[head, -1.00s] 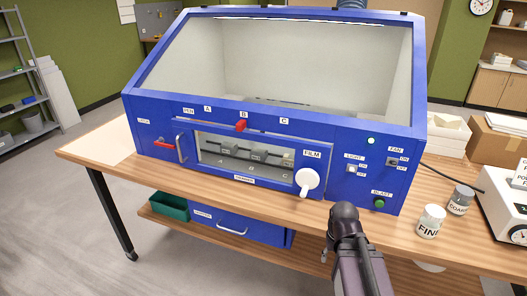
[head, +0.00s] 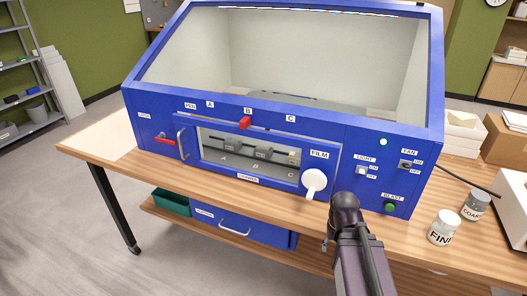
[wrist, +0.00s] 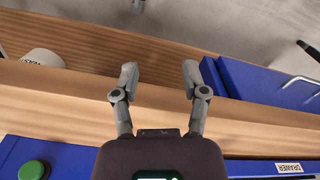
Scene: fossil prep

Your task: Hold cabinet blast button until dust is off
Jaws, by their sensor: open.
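The blue blast cabinet (head: 270,135) stands on the wooden bench. Its green BLAST button (head: 390,207) is low on the right of the front panel, and it shows at the lower left corner of the wrist view (wrist: 32,170). My gripper (wrist: 159,75) is open and empty over the bench's front edge. The button lies behind and to the left of the fingers in the wrist view, clear of them. In the head view my arm covers the gripper, left of and below the button. The pane over the chamber looks clear, and I cannot make out dust.
A FINE jar (head: 444,228) and a COARSE jar (head: 475,206) stand right of the cabinet. The LIGHT switch (head: 361,171), FAN switch (head: 405,164) and white FILM knob (head: 314,183) are near the button. A blue drawer unit (head: 238,229) sits under the bench.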

